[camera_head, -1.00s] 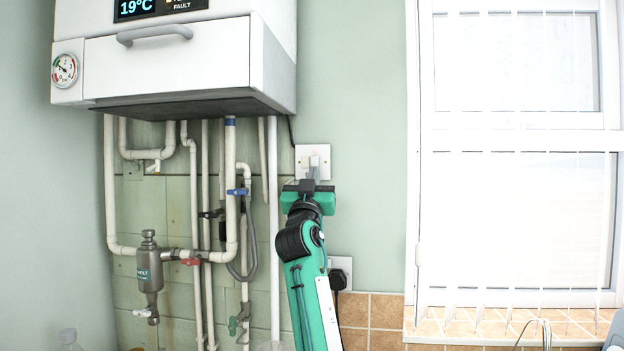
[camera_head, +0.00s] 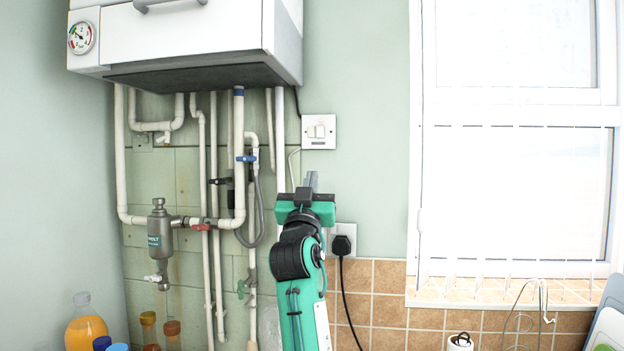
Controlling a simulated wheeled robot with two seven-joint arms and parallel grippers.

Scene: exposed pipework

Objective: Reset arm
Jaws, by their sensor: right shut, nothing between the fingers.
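My right arm, green and black, rises from the bottom centre. Its gripper (camera_head: 310,181) points up, shut and empty, with its fingertips apart from and below the white wall switch (camera_head: 319,131). Behind the gripper, to its right, is a white socket with a black plug (camera_head: 342,245). The white boiler (camera_head: 185,38) hangs on the wall at the upper left, with a round gauge (camera_head: 81,38) on its left. My left gripper is not in view.
White pipes run below the boiler, with a blue valve handle (camera_head: 247,158), a red valve handle (camera_head: 200,227) and a metal filter (camera_head: 159,240). Bottles, one orange (camera_head: 86,325), stand at the lower left. A wire rack (camera_head: 535,320) stands below the window. The wall right of the switch is clear.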

